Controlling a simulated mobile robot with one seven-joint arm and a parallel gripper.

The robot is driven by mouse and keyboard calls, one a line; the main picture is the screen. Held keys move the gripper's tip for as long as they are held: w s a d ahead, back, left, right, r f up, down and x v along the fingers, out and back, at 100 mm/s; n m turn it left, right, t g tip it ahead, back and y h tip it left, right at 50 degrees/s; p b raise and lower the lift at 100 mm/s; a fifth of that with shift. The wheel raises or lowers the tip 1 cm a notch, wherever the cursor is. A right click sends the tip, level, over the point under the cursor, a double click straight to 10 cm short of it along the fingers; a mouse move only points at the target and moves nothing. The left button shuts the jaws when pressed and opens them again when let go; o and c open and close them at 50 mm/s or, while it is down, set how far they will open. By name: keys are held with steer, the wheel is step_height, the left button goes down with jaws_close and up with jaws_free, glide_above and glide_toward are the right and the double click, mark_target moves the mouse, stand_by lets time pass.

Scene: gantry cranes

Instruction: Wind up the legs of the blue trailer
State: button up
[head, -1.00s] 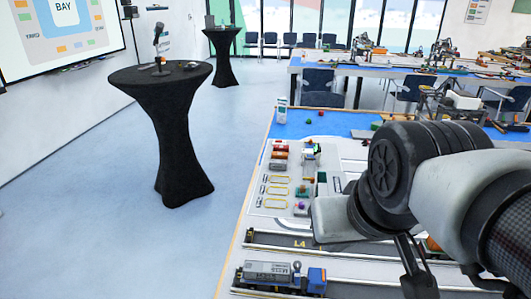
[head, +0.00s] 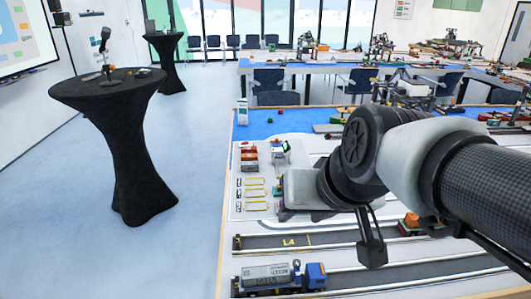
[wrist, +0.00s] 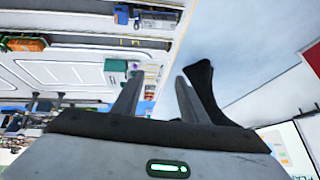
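A toy truck with a blue cab (head: 315,274) and a long grey trailer body (head: 265,277) stands on the near left lane of the table in the head view. A small blue-and-white vehicle (head: 280,153) stands further back, beside parking bays. I cannot tell which is the blue trailer, and no legs or crank can be made out. In the wrist view, my gripper (wrist: 158,78) has its two fingers apart with nothing between them. It is above the table's left edge, clear of both vehicles. In the head view my arm hides most of the gripper and the middle of the table.
Red and brown blocks (head: 249,157) stand by the bays. An orange vehicle (head: 411,222) is on a lane at right. A black-draped round table (head: 120,140) stands to the left, with open floor between. A second long table (head: 330,68) with crane models is behind.

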steer(key=w+a+f+m+t+b, duration=0.2)
steer(key=w+a+f, duration=0.2)
steer(key=w, duration=0.4)
steer(key=w+a+f+m+t+b, duration=0.1)
steer(key=w+a+f+m+b, duration=0.2)
steer(key=w, duration=0.5)
steer(key=w+a+f+m+t+b, duration=0.15)
steer(key=w+a+f, duration=0.3)
steer(key=w, duration=0.45)
steer(key=m+g+h+b, duration=0.3)
steer(key=m+h+b, duration=0.45)
steer(key=h, duration=1.05)
glide_toward(300, 261)
steer(key=shift+n, duration=0.8)
steer(key=a, duration=0.1)
steer(key=a+b, duration=0.1)
steer(key=a, duration=0.2)
steer(key=shift+s+a+f+b, duration=0.1)
steer(key=shift+s+a+b, duration=0.15)
steer(key=shift+b, duration=0.15)
steer(key=shift+s+d+g, duration=0.15)
steer(key=shift+s+g, duration=0.15)
steer(key=shift+g, duration=0.05)
steer(key=b+x, duration=0.1)
steer(key=x, duration=1.6)
steer(key=shift+b, duration=0.3)
steer(key=shift+d, duration=0.1)
jaws_close()
